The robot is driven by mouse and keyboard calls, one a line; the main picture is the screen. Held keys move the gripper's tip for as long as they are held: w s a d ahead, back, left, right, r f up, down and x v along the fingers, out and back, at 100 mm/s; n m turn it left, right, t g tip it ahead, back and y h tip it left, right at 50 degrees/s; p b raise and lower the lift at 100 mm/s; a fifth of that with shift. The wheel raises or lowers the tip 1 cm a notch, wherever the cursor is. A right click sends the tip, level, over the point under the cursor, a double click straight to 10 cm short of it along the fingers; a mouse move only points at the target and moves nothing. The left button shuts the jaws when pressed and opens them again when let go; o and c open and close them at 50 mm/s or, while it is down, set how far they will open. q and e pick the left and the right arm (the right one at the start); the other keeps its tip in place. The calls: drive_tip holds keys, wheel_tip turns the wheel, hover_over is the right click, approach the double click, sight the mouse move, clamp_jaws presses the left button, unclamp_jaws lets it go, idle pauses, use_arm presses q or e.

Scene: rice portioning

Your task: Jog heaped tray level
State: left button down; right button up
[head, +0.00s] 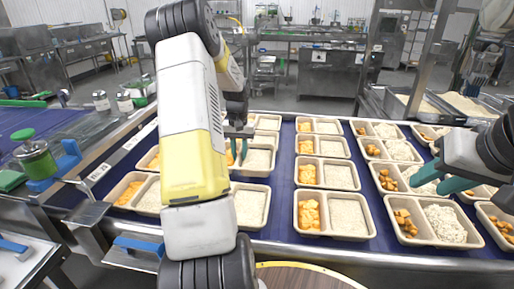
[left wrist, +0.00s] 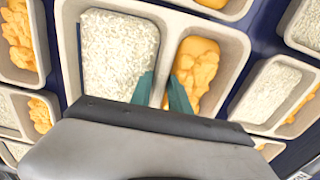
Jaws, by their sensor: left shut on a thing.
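My left gripper (head: 238,149) reaches down over the middle columns of trays. In the left wrist view, its teal fingers (left wrist: 160,92) are shut on the divider of a beige two-compartment tray (left wrist: 236,48). That tray holds white rice (left wrist: 118,52) on the left and orange food (left wrist: 198,68) on the right; the rice fills its compartment, with a slightly uneven surface. My arm hides part of this area in the head view. My right gripper (head: 436,182) is open above the right column of trays. Trays there, such as the near one (head: 408,238), hold heaped rice (head: 445,223).
Trays stand in close columns on a dark blue belt (head: 283,205). A metal rail runs along the near edge, with a round brown surface (head: 305,279) in front. A green-lidded jar (head: 35,155) stands at left. Larger rice bins (head: 465,104) are at the back right.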

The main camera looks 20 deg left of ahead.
use_arm(q)
drive_tip(key=shift+w+d, duration=0.2)
drive_tip(key=shift+d, duration=0.45)
drive_tip(key=shift+s+a, duration=0.2)
drive_tip(key=shift+a, duration=0.45)
drive_tip(key=shift+s+a, duration=0.15)
drive_tip(key=shift+a, duration=0.5)
drive_tip(key=d, duration=0.2)
drive_tip(key=shift+w+d, duration=0.35)
drive_tip(key=shift+s+a, duration=0.2)
drive_tip(key=shift+a, duration=0.5)
drive_tip(key=shift+s+a, duration=0.15)
drive_tip(key=shift+a, duration=0.5)
drive_tip(key=d, duration=0.2)
drive_tip(key=shift+w+d, duration=0.35)
drive_tip(key=shift+s+a, duration=0.2)
drive_tip(key=shift+a, duration=0.5)
drive_tip(key=shift+s+a, duration=0.15)
drive_tip(key=shift+a, duration=0.5)
drive_tip(key=shift+w+d, duration=0.2)
drive_tip(key=shift+d, duration=0.5)
drive_tip(key=shift+a, duration=0.1)
drive_tip(key=shift+f, duration=0.1)
